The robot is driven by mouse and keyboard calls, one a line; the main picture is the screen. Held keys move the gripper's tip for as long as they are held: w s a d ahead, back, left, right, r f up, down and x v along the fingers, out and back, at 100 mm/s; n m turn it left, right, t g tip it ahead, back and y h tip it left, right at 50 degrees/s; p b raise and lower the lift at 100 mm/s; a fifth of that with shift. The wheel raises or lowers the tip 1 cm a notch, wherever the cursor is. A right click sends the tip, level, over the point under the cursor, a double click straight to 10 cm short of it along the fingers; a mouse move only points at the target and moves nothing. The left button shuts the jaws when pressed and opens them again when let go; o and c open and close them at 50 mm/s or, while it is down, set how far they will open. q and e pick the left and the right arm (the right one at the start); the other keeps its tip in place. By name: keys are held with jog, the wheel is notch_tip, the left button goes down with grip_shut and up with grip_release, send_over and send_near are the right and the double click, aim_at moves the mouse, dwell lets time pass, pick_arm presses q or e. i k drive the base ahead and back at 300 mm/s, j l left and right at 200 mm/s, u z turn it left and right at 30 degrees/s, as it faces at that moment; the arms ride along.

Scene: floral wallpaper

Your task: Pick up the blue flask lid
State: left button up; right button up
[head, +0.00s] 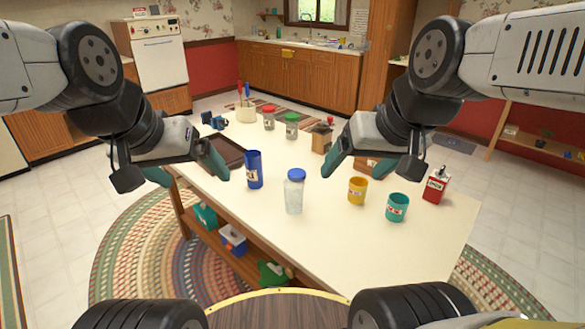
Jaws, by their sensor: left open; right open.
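The blue flask lid (296,175) sits on top of a clear flask (294,197), which stands upright near the middle of the white table. My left gripper (180,179) is open and empty above the table's left edge, left of the flask and beside a blue cup. My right gripper (371,170) is open and empty above the table, to the right of the flask and behind the yellow cup. Neither gripper touches the lid.
A blue cup (254,170) stands left of the flask. A yellow cup (357,190), a teal cup (397,207) and a red container (435,186) stand to the right. A brown tray (224,151) and shaker jars (291,126) lie farther back. The table front is clear.

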aim_at(299, 173)
jog(key=j+z, duration=0.1)
jog(key=z, duration=0.5)
jog(key=i+j+z, duration=0.15)
jog(key=j+z, duration=0.15)
jog(key=i+j+z, duration=0.1)
jog(key=j+z, duration=0.15)
jog(key=j, duration=0.3)
jog(key=j+z, duration=0.3)
jog(key=i+j+z, duration=0.1)
jog(key=j, duration=1.95)
jog(key=i+l+u, duration=0.1)
jog(key=u, duration=0.15)
jog(key=l+u, duration=0.25)
jog(key=i+l, duration=0.05)
jog(key=l, duration=0.05)
